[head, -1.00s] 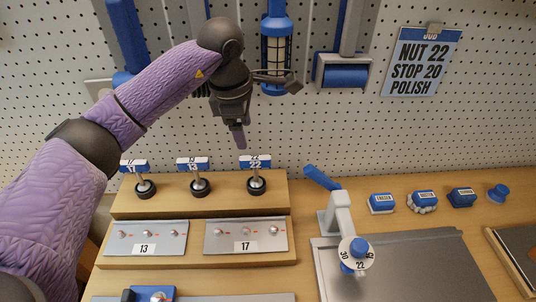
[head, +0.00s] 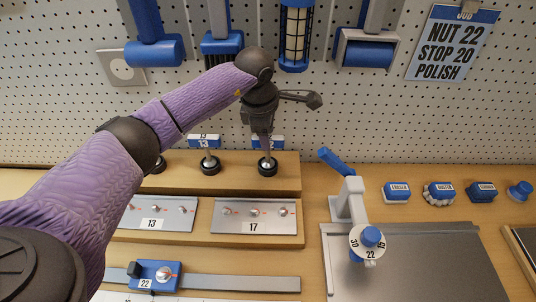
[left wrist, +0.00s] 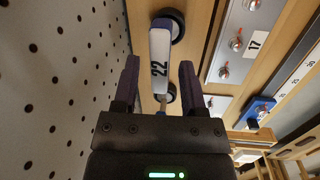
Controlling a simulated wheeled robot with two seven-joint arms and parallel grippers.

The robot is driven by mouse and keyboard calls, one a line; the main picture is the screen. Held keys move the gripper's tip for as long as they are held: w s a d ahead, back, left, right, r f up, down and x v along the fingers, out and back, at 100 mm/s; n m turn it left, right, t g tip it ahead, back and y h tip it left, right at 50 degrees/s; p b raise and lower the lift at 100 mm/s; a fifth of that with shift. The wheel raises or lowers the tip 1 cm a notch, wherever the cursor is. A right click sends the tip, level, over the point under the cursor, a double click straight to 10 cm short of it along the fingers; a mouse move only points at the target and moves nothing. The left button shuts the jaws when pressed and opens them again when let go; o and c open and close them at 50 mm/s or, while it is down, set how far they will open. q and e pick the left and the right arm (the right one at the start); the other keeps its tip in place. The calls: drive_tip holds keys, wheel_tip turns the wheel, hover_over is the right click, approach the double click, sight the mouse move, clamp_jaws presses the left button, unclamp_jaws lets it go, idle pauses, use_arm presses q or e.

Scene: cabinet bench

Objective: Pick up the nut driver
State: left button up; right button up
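The nut driver labelled 22 (head: 268,163) stands upright in its round black base at the right end of the wooden rack. My left gripper (head: 265,132) is directly above it in the head view and hides part of its handle. In the left wrist view the white and blue handle marked 22 (left wrist: 159,62) lies between the two open fingers of my left gripper (left wrist: 160,82), with a gap on each side. The 13 driver (head: 208,160) stands to its left. The driver farthest left is mostly hidden by my arm. My right gripper is not in view.
Plates marked 13 (head: 153,223) and 17 (head: 254,227) sit before the rack. A grey stand with a numbered dial (head: 369,242) is on a metal tray (head: 440,270). A card (head: 452,45) reads NUT 22, STOP 20, POLISH. Blue-topped blocks line the right.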

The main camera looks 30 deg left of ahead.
use_arm(q)
clamp_jaws()
drive_tip(key=shift+r, duration=0.35)
drive_tip(key=s+d+r, duration=0.1)
drive_tip(key=s+d, duration=0.3)
drive_tip(key=s, duration=0.4)
drive_tip(key=s+d+r, duration=0.1)
drive_tip(key=s+d, duration=0.2)
drive_tip(key=s, duration=0.5)
drive_tip(key=shift+d+r+p, duration=0.35)
drive_tip(key=shift+d+r, duration=0.05)
drive_tip(key=shift+s, duration=0.1)
